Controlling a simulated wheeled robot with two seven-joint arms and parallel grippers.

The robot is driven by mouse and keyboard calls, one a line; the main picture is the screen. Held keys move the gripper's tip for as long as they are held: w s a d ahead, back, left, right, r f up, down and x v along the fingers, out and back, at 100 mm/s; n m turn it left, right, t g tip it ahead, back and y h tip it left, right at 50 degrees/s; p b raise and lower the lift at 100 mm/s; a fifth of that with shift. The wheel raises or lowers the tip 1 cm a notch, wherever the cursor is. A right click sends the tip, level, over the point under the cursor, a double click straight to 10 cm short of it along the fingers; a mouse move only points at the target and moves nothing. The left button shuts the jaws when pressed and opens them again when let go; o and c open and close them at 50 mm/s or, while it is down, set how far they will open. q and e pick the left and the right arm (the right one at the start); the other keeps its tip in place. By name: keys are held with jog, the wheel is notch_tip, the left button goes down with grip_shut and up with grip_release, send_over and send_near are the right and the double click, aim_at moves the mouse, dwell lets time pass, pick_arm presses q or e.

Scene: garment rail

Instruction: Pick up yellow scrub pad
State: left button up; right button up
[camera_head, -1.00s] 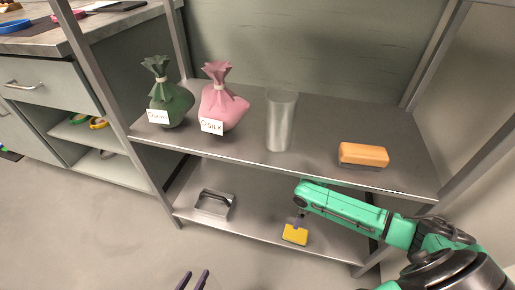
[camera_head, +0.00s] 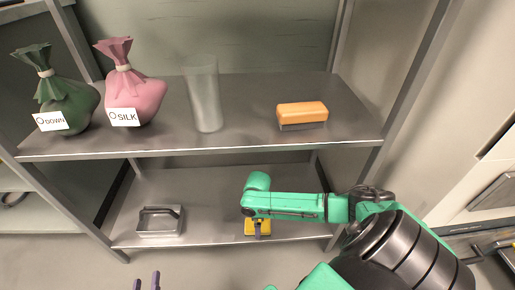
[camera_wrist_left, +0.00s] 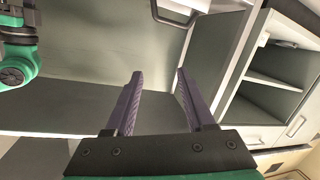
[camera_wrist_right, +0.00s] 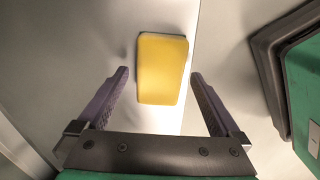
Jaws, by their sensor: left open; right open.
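The yellow scrub pad (camera_head: 251,228) lies on the lower metal shelf, partly covered by my right gripper (camera_head: 258,232) in the head view. In the right wrist view the pad (camera_wrist_right: 162,68) lies ahead of and between the two open fingers of my right gripper (camera_wrist_right: 160,88). The fingers straddle the pad's line without visibly closing on it. My left gripper (camera_head: 147,282) is open and empty, low in front of the shelf unit. In the left wrist view the fingers of my left gripper (camera_wrist_left: 158,75) are apart with nothing between them.
The upper shelf (camera_head: 240,135) holds a green sack (camera_head: 68,100), a pink sack (camera_head: 135,95), a clear cup (camera_head: 205,95) and an orange-topped brush (camera_head: 302,114). Shelf posts flank the unit.

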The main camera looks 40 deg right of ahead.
notch_tip(320, 180, down, 2)
jog(key=shift+f+b, duration=0.1)
jog(key=shift+b, duration=0.5)
pick_arm(q)
jog(key=w+r+t, duration=0.2)
jog(key=w+r, duration=0.1)
jog(key=r, duration=0.4)
jog(key=w+a+r+t+h, duration=0.1)
jog(key=w+r+t, duration=0.2)
jog(key=r, duration=0.5)
jog(key=shift+w+m, duration=0.4)
jog(key=shift+w, duration=0.05)
pick_arm(e)
jog(key=c, duration=1.3)
jog(key=shift+o, duration=0.2)
jog(key=shift+r, duration=0.2)
jog(key=shift+r+p, duration=0.95)
jog(key=shift+r, duration=0.25)
notch_tip(320, 180, up, 4)
jog(key=p, duration=0.2)
jog(key=shift+p, duration=0.35)
pick_arm(q)
jog(key=s+d+f+g+y+p, duration=0.1)
jog(key=s+f+g, duration=0.7)
jog(key=s+f, duration=0.4)
jog(key=shift+d+f+p, duration=0.15)
jog(key=shift+f+p, duration=0.2)
jog(key=shift+f, duration=1.6)
pick_arm(e)
jog(key=shift+r, duration=1.6)
